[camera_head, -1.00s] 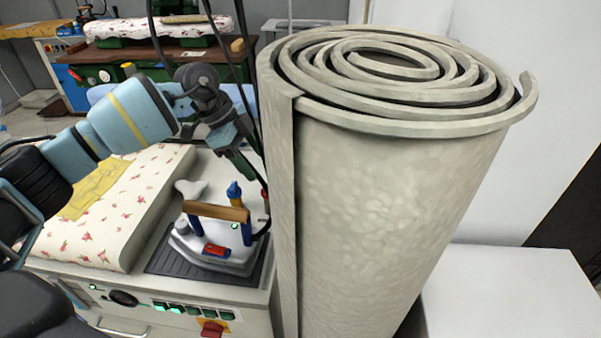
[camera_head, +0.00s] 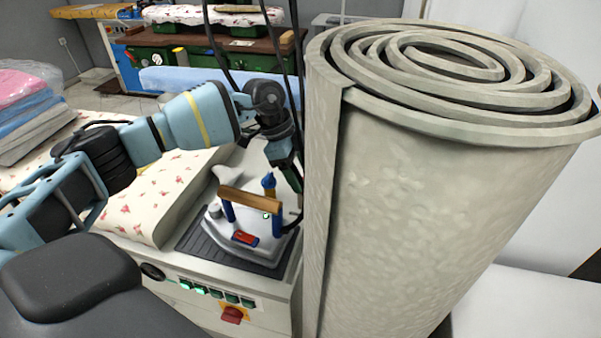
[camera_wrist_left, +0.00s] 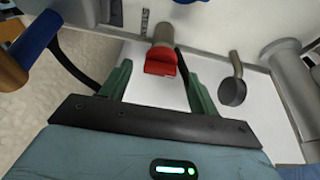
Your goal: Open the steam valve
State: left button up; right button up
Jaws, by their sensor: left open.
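The valve is not visible in the head view. My right gripper is not in view.
The iron (camera_head: 247,222) rests on a dark ribbed mat on the ironing station, close to my gripper. A large grey roll (camera_head: 400,200) stands right beside it. A dark round knob (camera_wrist_left: 232,92) is right of the valve. Hanging cables run down near my wrist.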

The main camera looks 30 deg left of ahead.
pick_arm(q)
jog(key=shift+d+f, duration=0.15)
jog(key=shift+f, duration=0.1)
